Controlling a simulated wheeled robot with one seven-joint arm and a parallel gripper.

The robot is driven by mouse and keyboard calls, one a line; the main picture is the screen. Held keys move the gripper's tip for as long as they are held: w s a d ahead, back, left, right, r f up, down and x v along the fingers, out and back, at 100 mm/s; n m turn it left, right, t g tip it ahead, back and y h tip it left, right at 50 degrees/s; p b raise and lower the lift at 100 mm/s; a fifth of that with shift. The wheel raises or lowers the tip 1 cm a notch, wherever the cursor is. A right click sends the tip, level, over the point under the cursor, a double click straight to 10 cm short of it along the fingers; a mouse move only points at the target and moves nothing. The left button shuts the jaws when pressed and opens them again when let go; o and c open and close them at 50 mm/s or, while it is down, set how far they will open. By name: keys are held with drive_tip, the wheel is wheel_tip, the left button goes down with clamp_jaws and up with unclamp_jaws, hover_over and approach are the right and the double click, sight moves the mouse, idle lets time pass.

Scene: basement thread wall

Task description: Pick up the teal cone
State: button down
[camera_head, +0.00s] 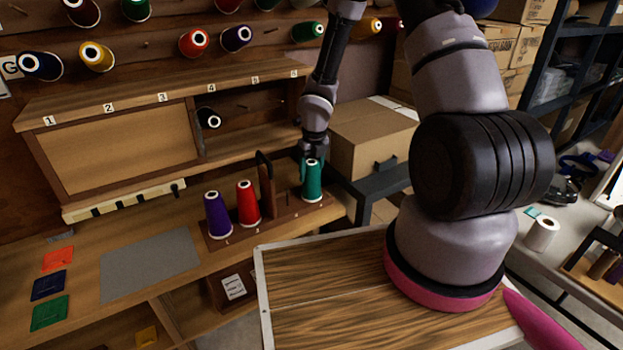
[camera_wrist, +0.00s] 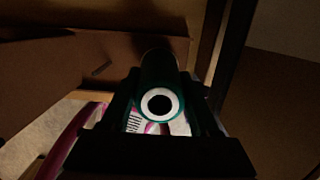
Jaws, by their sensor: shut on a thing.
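The teal cone (camera_head: 312,182) stands upright at the right end of a wooden rack (camera_head: 273,222) on the workbench. My gripper (camera_head: 311,158) reaches down from above and is shut on the cone near its top. In the wrist view the cone (camera_wrist: 160,88) sits between my two fingers (camera_wrist: 162,110), with its white ring-shaped end facing the camera. I cannot tell whether the cone's base touches the rack.
A purple cone (camera_head: 217,217) and a red cone (camera_head: 248,204) stand left on the same rack. A dark upright handle (camera_head: 265,174) rises between the red and teal cones. A cardboard box (camera_head: 372,138) is close on the right. A grey mat (camera_head: 150,264) lies clear at left.

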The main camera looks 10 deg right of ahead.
drive_tip(key=shift+r, duration=0.15)
wheel_tip(320, 180, up, 10)
idle(0.5)
idle(0.6)
